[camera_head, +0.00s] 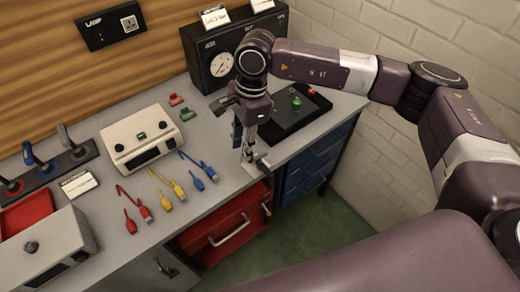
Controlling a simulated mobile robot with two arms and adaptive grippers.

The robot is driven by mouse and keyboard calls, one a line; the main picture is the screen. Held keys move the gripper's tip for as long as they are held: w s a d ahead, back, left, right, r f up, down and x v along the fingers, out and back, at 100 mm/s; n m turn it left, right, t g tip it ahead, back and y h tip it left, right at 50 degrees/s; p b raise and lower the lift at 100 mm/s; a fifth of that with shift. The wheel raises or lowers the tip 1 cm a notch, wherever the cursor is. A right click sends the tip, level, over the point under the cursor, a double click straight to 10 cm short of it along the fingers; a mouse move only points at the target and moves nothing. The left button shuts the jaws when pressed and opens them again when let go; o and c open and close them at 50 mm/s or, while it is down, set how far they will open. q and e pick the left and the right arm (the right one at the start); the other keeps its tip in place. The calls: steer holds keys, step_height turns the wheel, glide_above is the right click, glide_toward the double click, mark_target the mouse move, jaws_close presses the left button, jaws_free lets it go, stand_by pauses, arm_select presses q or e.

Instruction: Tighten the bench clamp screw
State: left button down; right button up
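My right arm reaches in from the right, and its gripper (247,146) points down at the front edge of the grey workbench (207,133). Its fingers are small and partly merge with grey metal parts at the edge, so I cannot tell if they are open or touching anything. Grey metal (261,166) that looks like part of the bench clamp sits at the edge just under the gripper. A small tan piece (267,209) shows below the edge, perhaps the screw's end. The rest of the clamp is hidden. My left gripper is out of view.
A black gauge box (203,58) and a black panel with a green button (296,103) stand near the gripper. Red, yellow and blue cables (172,185) lie left of it. A red drawer (222,228) and blue drawers (318,160) are below.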

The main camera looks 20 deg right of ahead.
steer(key=h, duration=0.2)
glide_above(260, 155)
steer(key=shift+r, duration=0.45)
steer(key=shift+d+f, duration=0.15)
step_height(260, 155, down, 7)
steer(key=p, duration=0.3)
steer(key=shift+f, duration=0.2)
jaws_close()
